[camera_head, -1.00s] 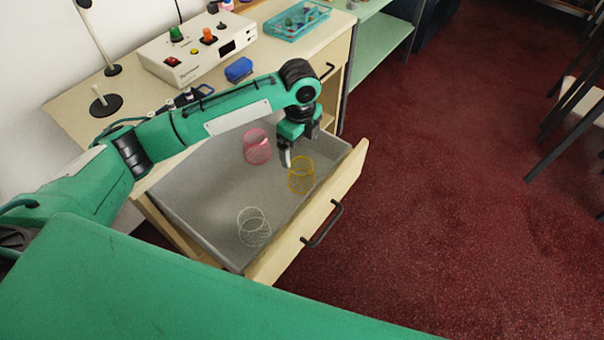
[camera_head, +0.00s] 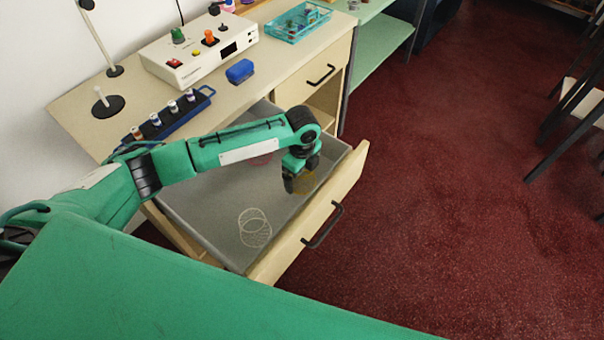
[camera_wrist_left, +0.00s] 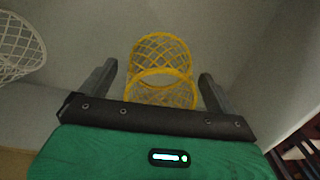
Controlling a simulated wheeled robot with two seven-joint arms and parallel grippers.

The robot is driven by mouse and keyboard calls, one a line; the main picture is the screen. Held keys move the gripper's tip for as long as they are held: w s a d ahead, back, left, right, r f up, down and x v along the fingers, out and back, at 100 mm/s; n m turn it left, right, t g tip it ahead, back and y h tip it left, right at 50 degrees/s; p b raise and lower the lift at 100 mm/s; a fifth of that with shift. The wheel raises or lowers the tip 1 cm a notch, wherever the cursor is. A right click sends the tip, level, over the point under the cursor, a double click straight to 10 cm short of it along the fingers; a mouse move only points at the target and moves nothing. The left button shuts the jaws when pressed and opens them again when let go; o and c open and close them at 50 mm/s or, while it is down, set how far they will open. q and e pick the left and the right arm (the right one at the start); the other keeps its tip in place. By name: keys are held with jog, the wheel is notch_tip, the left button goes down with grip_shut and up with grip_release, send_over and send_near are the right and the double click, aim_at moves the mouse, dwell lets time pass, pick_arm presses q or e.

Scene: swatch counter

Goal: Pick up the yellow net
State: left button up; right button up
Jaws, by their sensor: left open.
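The yellow net (camera_head: 306,182) is a small mesh cylinder in the open drawer, near its front right part. In the head view it is partly hidden behind my left gripper (camera_head: 297,185). In the left wrist view the yellow net (camera_wrist_left: 162,62) lies between and beyond the two fingers of my left gripper (camera_wrist_left: 159,82), which are spread apart on either side of it. The left gripper is open and empty. I cannot tell whether a finger touches the net. My right gripper is not in view.
A white net (camera_head: 254,228) stands in the drawer (camera_head: 205,205), also seen at upper left in the wrist view. A pink net (camera_head: 262,159) is mostly hidden behind my left arm. The drawer front (camera_head: 318,220) and walls surround the gripper. A control box (camera_head: 200,48) stands on the counter.

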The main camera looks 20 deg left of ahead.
pick_arm(q)
jog(key=c, duration=1)
jog(key=shift+c, duration=0.2)
jog(key=shift+r, duration=0.1)
notch_tip(320, 180, up, 20)
